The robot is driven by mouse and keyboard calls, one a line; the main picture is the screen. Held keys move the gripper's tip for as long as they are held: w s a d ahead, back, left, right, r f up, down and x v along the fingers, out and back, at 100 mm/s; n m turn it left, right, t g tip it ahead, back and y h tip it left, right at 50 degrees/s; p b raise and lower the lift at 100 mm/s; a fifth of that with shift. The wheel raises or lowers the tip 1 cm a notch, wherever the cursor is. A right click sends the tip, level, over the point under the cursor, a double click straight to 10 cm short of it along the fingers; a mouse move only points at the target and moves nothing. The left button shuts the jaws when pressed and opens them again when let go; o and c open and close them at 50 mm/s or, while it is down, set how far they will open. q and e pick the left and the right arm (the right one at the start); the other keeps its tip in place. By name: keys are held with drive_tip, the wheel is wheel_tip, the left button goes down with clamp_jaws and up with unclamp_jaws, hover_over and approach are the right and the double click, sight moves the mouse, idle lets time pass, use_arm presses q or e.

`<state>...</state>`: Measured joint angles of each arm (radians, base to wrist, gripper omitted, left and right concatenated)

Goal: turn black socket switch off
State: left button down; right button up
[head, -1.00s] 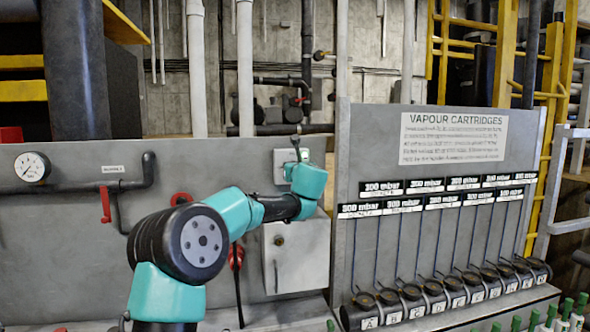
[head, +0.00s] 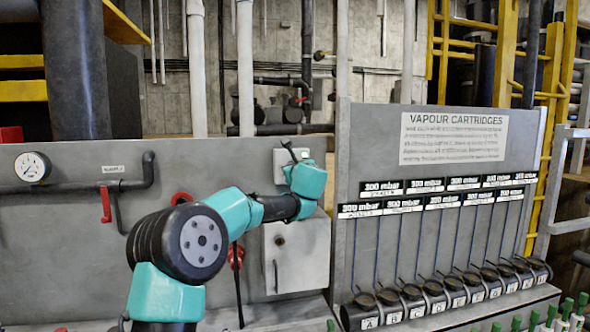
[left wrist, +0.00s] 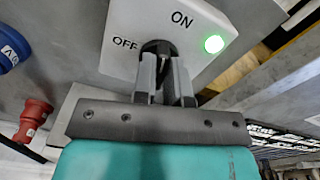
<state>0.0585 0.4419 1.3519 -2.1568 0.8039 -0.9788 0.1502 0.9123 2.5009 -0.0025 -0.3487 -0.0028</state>
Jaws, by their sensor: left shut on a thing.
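The black socket switch (left wrist: 158,48) sits on a white plate (left wrist: 120,50) marked ON at the top and OFF at the left. A green lamp (left wrist: 214,44) is lit on the plate's right side. My left gripper (left wrist: 165,75) is shut on the switch knob, one finger on each side; the fingers hide much of it. In the head view the white plate (head: 280,172) is on the grey wall panel, partly behind my left gripper (head: 292,158). My right gripper is in neither current view.
A white cabinet (head: 298,262) is below the switch plate. A grey vapour cartridge panel (head: 350,150) stands close on the right. Red (left wrist: 34,115) and blue (left wrist: 10,45) sockets are at the left in the wrist view.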

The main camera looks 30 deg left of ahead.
use_arm(q)
drive_tip(key=shift+s+a+f+n, duration=0.1)
drive_tip(key=shift+f+n, duration=0.05)
drive_tip(key=shift+n, duration=3.55)
drive_tip(key=shift+s+f+n, duration=0.1)
drive_tip(key=shift+n, duration=3.6)
drive_tip(key=c, duration=1.2)
unclamp_jaws()
drive_tip(key=shift+o, duration=0.2)
